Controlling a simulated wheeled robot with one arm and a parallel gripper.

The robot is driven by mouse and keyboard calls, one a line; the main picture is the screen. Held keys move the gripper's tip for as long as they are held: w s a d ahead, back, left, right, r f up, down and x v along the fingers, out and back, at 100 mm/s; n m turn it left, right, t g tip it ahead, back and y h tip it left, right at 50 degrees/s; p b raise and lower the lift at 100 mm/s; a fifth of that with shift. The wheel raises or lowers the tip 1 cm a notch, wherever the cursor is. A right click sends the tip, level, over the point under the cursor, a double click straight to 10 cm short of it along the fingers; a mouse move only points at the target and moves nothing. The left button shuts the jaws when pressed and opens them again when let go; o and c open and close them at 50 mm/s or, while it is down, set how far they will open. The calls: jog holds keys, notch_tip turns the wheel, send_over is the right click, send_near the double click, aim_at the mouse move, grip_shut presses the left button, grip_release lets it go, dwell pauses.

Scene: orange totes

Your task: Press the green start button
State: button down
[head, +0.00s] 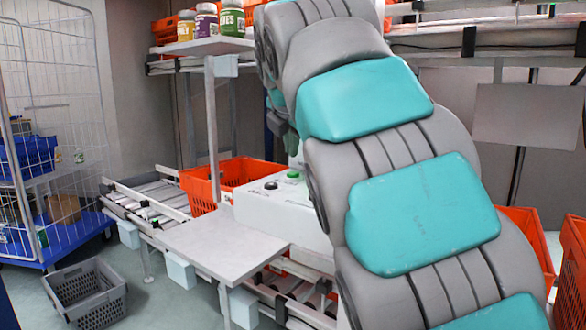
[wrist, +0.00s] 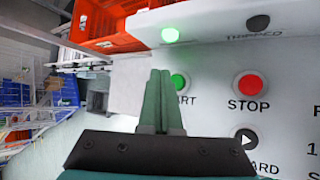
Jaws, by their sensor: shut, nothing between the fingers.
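In the wrist view the green start button (wrist: 181,82) sits on a white control panel (wrist: 215,65), just right of my fingertips. My gripper (wrist: 160,72) is shut and empty; its fingers cover part of the button's left side and the start of its label. I cannot tell whether the fingertips touch the panel. In the head view the control box (head: 262,212) stands beyond a grey shelf plate, with a green part (head: 293,174) on top. My arm hides the rest of the box and my gripper there.
A lit green lamp (wrist: 170,35) and a dark lamp (wrist: 258,23) are above. An orange tote (head: 232,172) sits on the conveyor behind the box.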

aim_at(292, 175)
notch_tip(292, 175, up, 3)
jog(key=shift+w+f+p, duration=0.1)
jog(key=shift+f+p, duration=0.1)
jog(key=shift+p, duration=0.15)
jog(key=shift+r, duration=0.35)
